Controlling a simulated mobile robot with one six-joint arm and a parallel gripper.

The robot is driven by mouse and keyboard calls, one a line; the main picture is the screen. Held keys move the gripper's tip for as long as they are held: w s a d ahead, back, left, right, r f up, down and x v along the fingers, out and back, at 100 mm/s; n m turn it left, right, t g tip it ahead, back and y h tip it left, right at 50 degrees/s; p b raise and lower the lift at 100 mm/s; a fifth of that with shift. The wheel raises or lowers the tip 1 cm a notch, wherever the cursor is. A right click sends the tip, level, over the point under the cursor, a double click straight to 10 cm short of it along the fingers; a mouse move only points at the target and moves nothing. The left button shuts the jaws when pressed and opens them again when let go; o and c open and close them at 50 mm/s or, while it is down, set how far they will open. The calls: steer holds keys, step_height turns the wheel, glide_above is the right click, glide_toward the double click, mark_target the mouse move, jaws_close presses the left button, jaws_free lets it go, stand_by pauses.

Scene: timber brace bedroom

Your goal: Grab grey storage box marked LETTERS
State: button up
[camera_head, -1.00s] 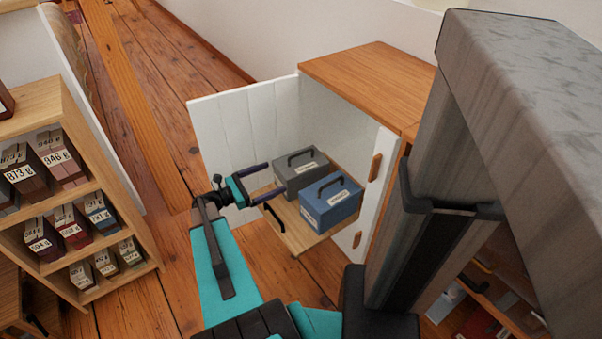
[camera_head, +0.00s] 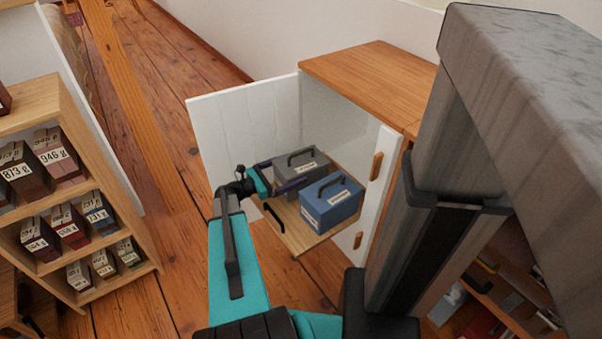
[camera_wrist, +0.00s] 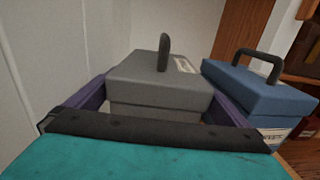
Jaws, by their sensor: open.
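The grey storage box (camera_head: 307,168) stands on a pulled-out wooden shelf (camera_head: 292,232) inside the open white cabinet. It has a dark top handle and a pale label, too small to read for certain. In the wrist view the grey box (camera_wrist: 160,84) is directly ahead, between the two purple fingers. My gripper (camera_head: 284,178) is open at the box's near left side, its fingers reaching along the box's sides; I cannot tell whether they touch it. A blue box (camera_head: 331,203) with a dark handle stands just right of the grey one, also in the wrist view (camera_wrist: 258,95).
The cabinet's white left door (camera_head: 243,130) stands open beside my arm, and another white door (camera_head: 378,190) with wooden handles is on the right. A wooden shelf unit (camera_head: 85,190) with numbered boxes stands at the left. Wooden floor lies between.

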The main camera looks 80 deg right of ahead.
mark_target(301, 164)
steer(key=shift+s+d+f+b, duration=0.15)
steer(key=shift+s+d+b, duration=0.15)
steer(key=shift+s+d, duration=0.1)
steer(key=shift+b+x, duration=0.7)
steer(key=shift+x, duration=1.35)
steer(key=shift+c, duration=0.3)
steer(key=c, duration=1.3)
steer(key=shift+r, duration=0.3)
